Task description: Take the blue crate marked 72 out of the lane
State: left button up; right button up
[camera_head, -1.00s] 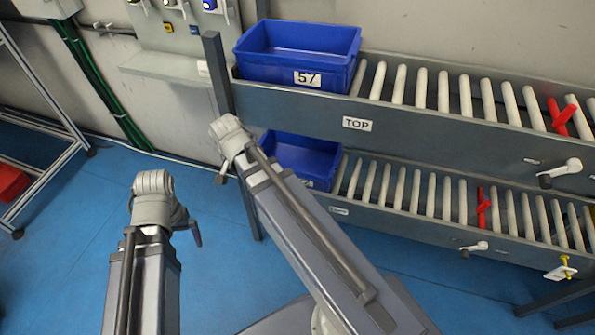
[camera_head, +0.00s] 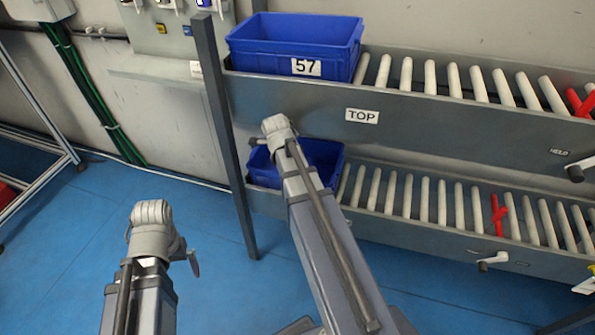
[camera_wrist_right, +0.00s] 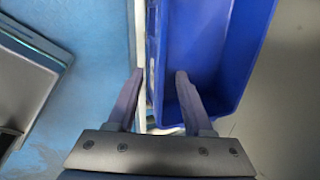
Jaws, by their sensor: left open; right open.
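A blue crate (camera_head: 322,157) stands at the left end of the lower lane, partly behind my right arm. No number shows on it. Another blue crate (camera_head: 300,38), marked 57, stands on the top lane. My right gripper (camera_head: 254,142) is mostly hidden by its wrist, by the lower crate's left side. In the right wrist view my open right gripper (camera_wrist_right: 160,77) has one finger outside a blue crate's (camera_wrist_right: 215,50) wall and the other over its inside. Whether they touch it, I cannot tell. My left gripper (camera_head: 194,262) is open and empty, low at the left.
The top lane's side plate (camera_head: 420,122), labelled TOP, runs above the lower lane (camera_head: 410,226). Rollers and a red stop (camera_head: 499,215) lie right of the lower crate. A grey post (camera_head: 226,135) stands at the left end. Blue floor (camera_head: 60,255) at left is clear.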

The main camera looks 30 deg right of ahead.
jog(key=shift+w+a+b+x, duration=0.15)
jog(key=shift+b+x, duration=0.9)
jog(key=shift+x, duration=0.15)
jog(key=shift+w+a+b+x, duration=0.1)
jog(key=shift+a+b+x, duration=0.05)
jog(key=shift+b+x, duration=1.05)
jog(key=shift+w+a+b+x, duration=0.1)
jog(key=shift+w+b+x, duration=0.05)
jog(key=shift+b+x, duration=0.95)
grip_shut()
